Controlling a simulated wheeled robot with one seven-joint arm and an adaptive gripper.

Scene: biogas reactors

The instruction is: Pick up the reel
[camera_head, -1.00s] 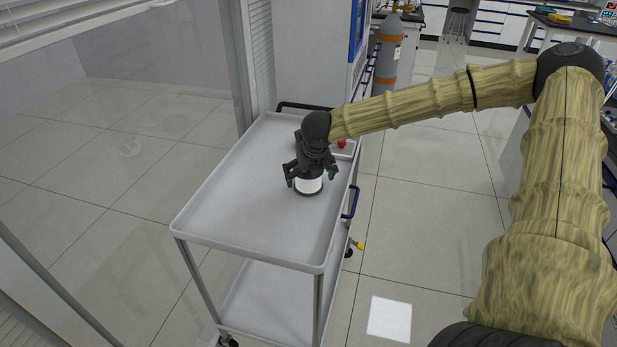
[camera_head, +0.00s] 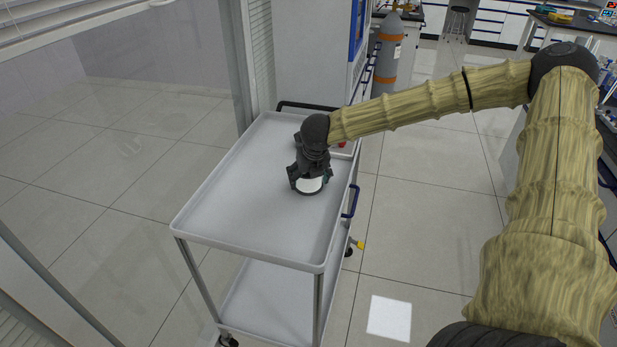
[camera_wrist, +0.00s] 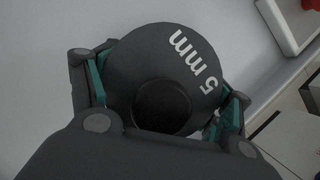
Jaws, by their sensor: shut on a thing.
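The reel (camera_head: 309,185) has dark ends and a white middle, and it stands upright on the top tray of a grey cart (camera_head: 240,215). In the wrist view the reel's dark round top (camera_wrist: 150,60) shows the text "5 mm" and a dark central hole. My gripper (camera_head: 309,178) comes down over the reel from above. Its fingers, with green inner pads, are closed against opposite sides of the reel, as the wrist view (camera_wrist: 168,95) also shows. The reel's underside is hidden, and I see no clear gap between it and the tray.
A red object (camera_head: 342,144) sits in a small white tray at the cart's far right, partly behind my arm. A grey gas cylinder (camera_head: 387,50) stands beyond. The near part of the top tray is clear.

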